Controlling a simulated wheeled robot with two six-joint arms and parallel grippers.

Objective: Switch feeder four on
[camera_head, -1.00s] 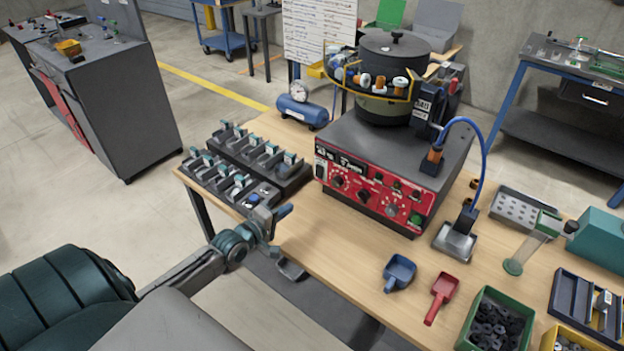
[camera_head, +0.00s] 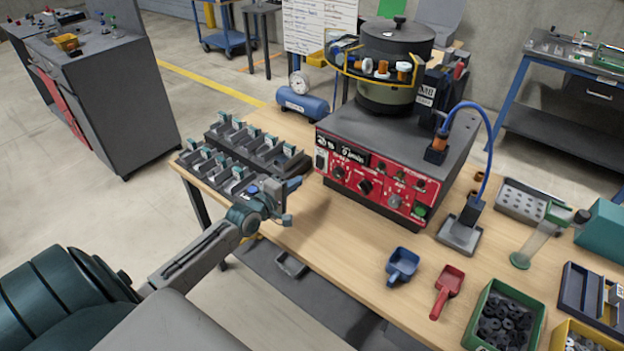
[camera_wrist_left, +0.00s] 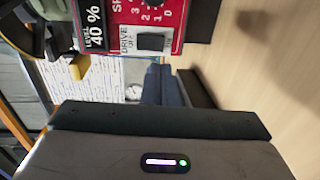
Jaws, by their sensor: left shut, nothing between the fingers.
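The bowl feeder stands on the wooden table in the head view, with a grey base box (camera_head: 400,145) and a red control panel (camera_head: 375,184). A dark rocker switch (camera_head: 321,160) is at the panel's left end. In the left wrist view this rocker (camera_wrist_left: 150,41) is close, marked DRIVE with OFF beside it, near a 40 % display (camera_wrist_left: 95,25). My left gripper (camera_head: 296,184) is shut and empty, left of the panel and apart from it; its fingers (camera_wrist_left: 165,85) point toward the rocker. I can read no number four. My right gripper is out of view.
Two dark racks (camera_head: 285,172) with several teal-topped levers stand left of the feeder, close behind my left gripper. A blue scoop (camera_head: 402,266), a red scoop (camera_head: 447,290) and a green bin (camera_head: 541,325) lie front right.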

